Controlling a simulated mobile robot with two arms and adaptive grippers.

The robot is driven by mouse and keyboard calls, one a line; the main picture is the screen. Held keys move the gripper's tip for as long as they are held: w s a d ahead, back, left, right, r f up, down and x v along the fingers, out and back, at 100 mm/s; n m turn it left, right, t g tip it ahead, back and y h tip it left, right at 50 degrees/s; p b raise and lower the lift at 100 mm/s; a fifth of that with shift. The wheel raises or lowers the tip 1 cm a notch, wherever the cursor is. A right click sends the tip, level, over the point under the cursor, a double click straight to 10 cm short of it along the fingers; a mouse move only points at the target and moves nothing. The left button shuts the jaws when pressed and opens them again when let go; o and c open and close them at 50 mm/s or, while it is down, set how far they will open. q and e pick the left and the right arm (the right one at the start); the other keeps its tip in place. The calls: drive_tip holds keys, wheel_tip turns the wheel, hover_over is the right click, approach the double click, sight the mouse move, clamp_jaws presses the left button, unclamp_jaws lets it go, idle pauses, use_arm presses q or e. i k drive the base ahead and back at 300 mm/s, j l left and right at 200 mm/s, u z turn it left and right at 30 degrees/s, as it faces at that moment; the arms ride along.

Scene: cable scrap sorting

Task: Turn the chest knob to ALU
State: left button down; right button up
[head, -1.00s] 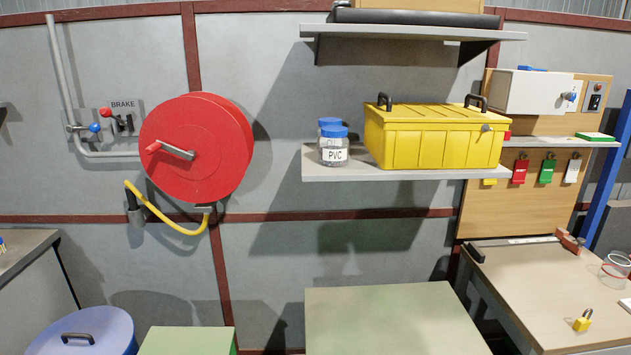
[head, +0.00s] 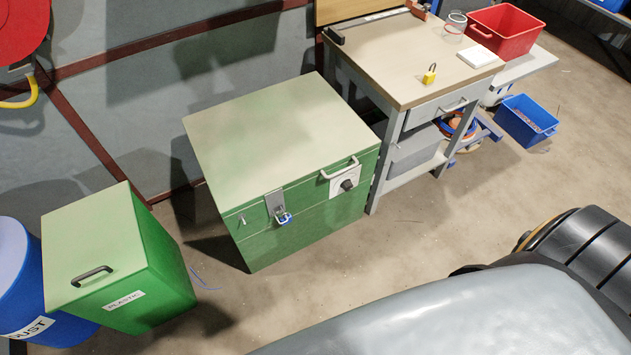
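The green chest (head: 300,228) stands on the floor against the wall in the middle of the head view, its pale lid (head: 270,130) shut. The chest knob (head: 347,184) is a dark knob on a white plate at the upper right of the chest's front, below a light handle (head: 340,168). The markings on the plate are too small to read. A blue padlock (head: 284,218) hangs at a metal hasp (head: 275,203) left of the knob. Neither of my grippers shows in the view.
A green bin labelled PLASTIC (head: 155,270) and a blue drum (head: 15,265) stand at left. A workbench (head: 400,60) with a yellow padlock (head: 430,75) stands right of the chest. A blue crate (head: 525,122) lies beyond. The floor (head: 420,235) before the chest looks clear.

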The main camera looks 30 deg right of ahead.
sight(346, 184)
drive_tip(key=z, duration=1.1)
